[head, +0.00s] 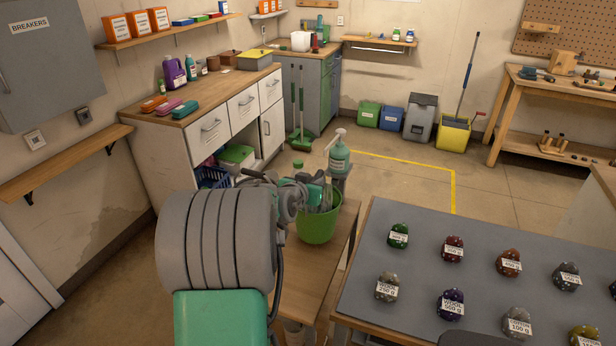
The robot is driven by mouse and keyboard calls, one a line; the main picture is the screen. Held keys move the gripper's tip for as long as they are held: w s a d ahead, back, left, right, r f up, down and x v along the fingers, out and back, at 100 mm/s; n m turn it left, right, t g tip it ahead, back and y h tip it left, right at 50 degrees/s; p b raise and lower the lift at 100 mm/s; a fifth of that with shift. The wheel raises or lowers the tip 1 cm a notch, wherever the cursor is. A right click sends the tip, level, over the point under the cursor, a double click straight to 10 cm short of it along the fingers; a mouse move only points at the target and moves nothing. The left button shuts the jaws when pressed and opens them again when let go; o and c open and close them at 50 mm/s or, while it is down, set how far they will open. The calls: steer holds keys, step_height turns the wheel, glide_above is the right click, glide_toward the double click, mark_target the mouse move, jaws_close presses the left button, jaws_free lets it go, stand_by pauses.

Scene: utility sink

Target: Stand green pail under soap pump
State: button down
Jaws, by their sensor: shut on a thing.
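The green pail (318,231) is upright, over the far part of a narrow wooden bench (312,266). I cannot tell whether its base touches the bench. My gripper (326,203) reaches in from the left and is shut on the pail at its rim; my arm hides part of the pail's upper left side. The soap pump (339,158), a teal bottle with a pale pump head and a label, stands just behind and above the pail on a grey support. The pump's spout points left. The pail is in front of the bottle and a little to its left.
A grey-topped table (395,285) with several labelled yarn balls stands close on the right. A white cabinet (180,158) with a wooden top stands on the left. Open floor with a yellow line (410,162) lies behind the pump.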

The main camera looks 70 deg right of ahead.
steer(key=shift+f, duration=1.2)
steer(key=c, duration=1.8)
jaws_free()
steer(key=shift+f, duration=0.35)
steer(key=o, duration=0.5)
steer(key=shift+r, duration=0.1)
